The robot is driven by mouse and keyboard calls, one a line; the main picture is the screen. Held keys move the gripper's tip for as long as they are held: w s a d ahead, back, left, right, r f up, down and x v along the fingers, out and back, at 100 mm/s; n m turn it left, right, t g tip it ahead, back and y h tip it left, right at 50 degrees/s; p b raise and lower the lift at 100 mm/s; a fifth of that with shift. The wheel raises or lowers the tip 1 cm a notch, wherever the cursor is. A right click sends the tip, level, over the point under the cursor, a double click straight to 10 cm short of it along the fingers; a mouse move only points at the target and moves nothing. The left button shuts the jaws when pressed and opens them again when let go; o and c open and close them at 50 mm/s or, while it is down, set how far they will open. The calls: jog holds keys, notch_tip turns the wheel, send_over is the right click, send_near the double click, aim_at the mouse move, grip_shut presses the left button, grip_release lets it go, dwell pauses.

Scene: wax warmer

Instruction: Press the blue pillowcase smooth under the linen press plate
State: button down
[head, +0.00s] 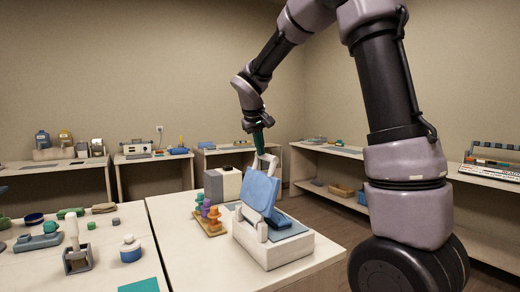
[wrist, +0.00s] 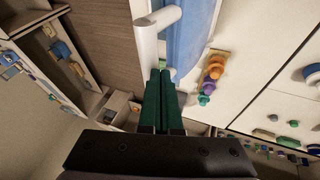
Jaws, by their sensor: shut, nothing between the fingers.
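The linen press (head: 275,250) is a white base on the near table, with a light blue press plate (head: 259,193) tilted up. A darker blue folded cloth, apparently the blue pillowcase (head: 284,219), lies on the bed behind the plate, partly hidden by it. A white handle (head: 268,160) rises at the plate's top; the wrist view shows the handle (wrist: 158,22) beside the blue plate (wrist: 192,38). My gripper (head: 261,152) points down at the handle, its dark green fingers (wrist: 161,72) shut and empty. I cannot tell whether they touch the handle.
A wooden tray with coloured pegs (head: 210,222) stands left of the press, and a grey-and-white box (head: 223,184) behind it. A left table holds a grey press-like tool (head: 76,258) and small items. Bare tabletop (head: 190,265) lies left of the press.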

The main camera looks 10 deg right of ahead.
jog(key=shift+d, duration=0.15)
jog(key=w+d+f+m+g+y, duration=0.1)
jog(key=w+d+f+y, duration=0.15)
jog(key=d, duration=0.35)
jog(key=w+d+f+g+y, duration=0.1)
jog(key=w+d+f+y, duration=0.1)
jog(key=d+f+y, duration=0.35)
jog(key=w+d+f+m+g+y, duration=0.1)
jog(key=w+d+f+y, duration=0.1)
jog(key=d+f+y, duration=0.3)
jog(key=shift+d+f+g, duration=0.3)
jog(key=shift+d+f, duration=1.35)
jog(key=shift+f, duration=2)
jog(key=shift+r, duration=0.1)
